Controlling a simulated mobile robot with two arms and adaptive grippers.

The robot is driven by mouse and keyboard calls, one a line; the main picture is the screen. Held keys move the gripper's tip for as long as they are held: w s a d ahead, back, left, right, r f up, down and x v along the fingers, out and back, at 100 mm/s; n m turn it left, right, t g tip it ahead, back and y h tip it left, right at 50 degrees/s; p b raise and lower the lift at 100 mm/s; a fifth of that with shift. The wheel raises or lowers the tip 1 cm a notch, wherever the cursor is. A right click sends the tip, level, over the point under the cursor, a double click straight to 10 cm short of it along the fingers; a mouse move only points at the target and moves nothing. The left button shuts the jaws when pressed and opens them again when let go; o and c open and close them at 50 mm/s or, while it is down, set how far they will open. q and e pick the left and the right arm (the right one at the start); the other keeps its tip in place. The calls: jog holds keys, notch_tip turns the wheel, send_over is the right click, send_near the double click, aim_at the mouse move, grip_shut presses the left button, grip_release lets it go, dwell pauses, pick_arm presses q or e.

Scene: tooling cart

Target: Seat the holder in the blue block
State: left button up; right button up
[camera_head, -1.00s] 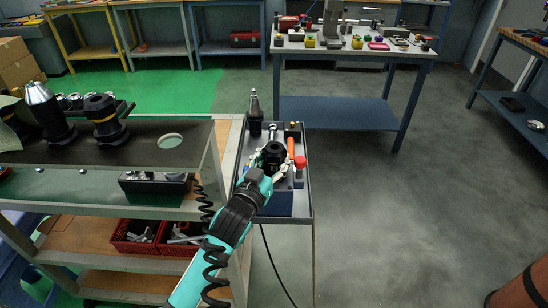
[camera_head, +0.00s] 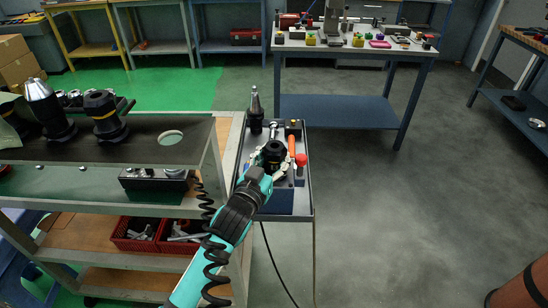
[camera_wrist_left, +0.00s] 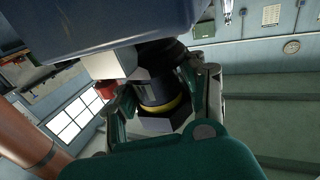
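The holder (camera_head: 273,150) is a dark round tool holder over the narrow tray of the cart. In the left wrist view, the holder (camera_wrist_left: 158,92) shows a yellow ring and a hexagonal end. My left gripper (camera_head: 270,162) has its fingers on both sides of it. The left wrist view shows the gripper (camera_wrist_left: 165,100) closed around the holder's body. A dark blue surface (camera_head: 287,202) shows at the tray's near end; I cannot tell whether it is the blue block. A large blue-grey body (camera_wrist_left: 120,22) fills the top of the wrist view. The holder's contact below is hidden. My right gripper is not in view.
Another holder (camera_head: 255,108) stands upright at the tray's back left. A shelf with dark holders (camera_head: 105,118) stands close on the left. The floor right of the tray is clear.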

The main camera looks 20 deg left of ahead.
pick_arm(q)
jog(key=o, duration=0.6)
jog(key=shift+w+f, duration=0.1)
jog(key=shift+w, duration=0.05)
jog(key=shift+f, duration=0.3)
jog(key=s+a, duration=0.1)
jog(key=s, duration=1.1)
jog(key=s+a+f+g+y, duration=0.2)
jog(key=s+f+g, duration=0.5)
jog(key=f, duration=0.4)
jog(key=s+f+m+g, duration=0.1)
jog(key=s+f+g, duration=0.25)
jog(key=s, duration=0.35)
jog(key=s+f+g, duration=0.3)
jog(key=s+g, duration=0.1)
jog(key=s, duration=0.4)
notch_tip(320, 180, down, 25)
jog(key=g, duration=0.2)
jog(key=shift+g, duration=0.35)
jog(key=s+a+f, duration=0.1)
jog(key=s+f, duration=0.4)
jog(key=s, duration=0.1)
jog(key=s+a+f, duration=0.1)
jog(key=s+f, duration=0.4)
jog(key=f, duration=0.1)
jog(key=s+a+f, duration=0.1)
jog(key=s+f, duration=0.5)
jog(key=shift+s+f, duration=0.25)
jog(key=shift+s, duration=0.1)
